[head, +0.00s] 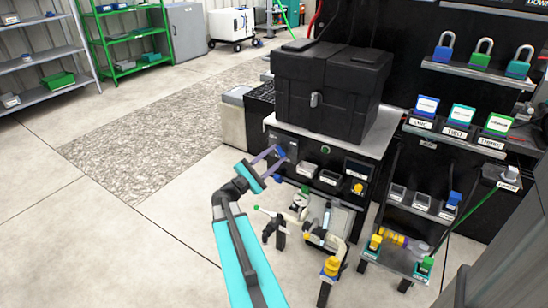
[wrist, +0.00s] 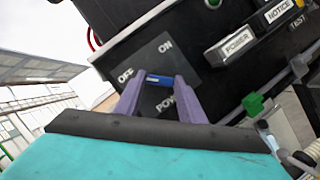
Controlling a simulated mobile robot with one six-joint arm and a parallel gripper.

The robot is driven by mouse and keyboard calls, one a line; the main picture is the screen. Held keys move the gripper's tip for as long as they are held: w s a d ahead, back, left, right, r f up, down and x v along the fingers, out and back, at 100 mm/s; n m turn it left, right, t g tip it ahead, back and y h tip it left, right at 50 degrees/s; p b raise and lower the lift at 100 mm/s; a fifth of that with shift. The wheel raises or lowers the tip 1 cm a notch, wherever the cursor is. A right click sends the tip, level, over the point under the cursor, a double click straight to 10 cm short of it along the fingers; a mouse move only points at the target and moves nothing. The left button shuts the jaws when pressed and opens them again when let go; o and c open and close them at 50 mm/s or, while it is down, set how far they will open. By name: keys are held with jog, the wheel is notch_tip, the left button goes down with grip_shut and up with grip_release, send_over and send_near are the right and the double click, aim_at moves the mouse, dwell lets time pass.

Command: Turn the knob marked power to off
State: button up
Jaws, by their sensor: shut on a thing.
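The power knob (wrist: 158,79) is a small blue bar on a dark square plate (wrist: 180,62) marked OFF, ON and, partly covered, POWER. My gripper (wrist: 160,82) has two purple fingers, shut on the knob from either side. The plate looks tilted in the wrist view. OFF lies to the left of the knob and ON above it; which mark the knob points to I cannot tell. In the head view my gripper (head: 280,154) reaches the left part of the black panel front, with the blue knob (head: 281,151) at its fingertips.
A black case (head: 330,85) stands on the bench above the panel. Right of the knob are labelled boxes, including a POWER label (wrist: 238,41). A green-capped fitting (wrist: 253,103) and pipework sit close to the right. Open floor lies left.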

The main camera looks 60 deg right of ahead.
jog(key=o, duration=1)
jog(key=shift+o, duration=0.2)
jog(key=v, duration=1.3)
jog(key=shift+a+p, duration=0.3)
jog(key=shift+p, duration=0.1)
jog(key=shift+f, duration=0.15)
jog(key=shift+w, duration=0.1)
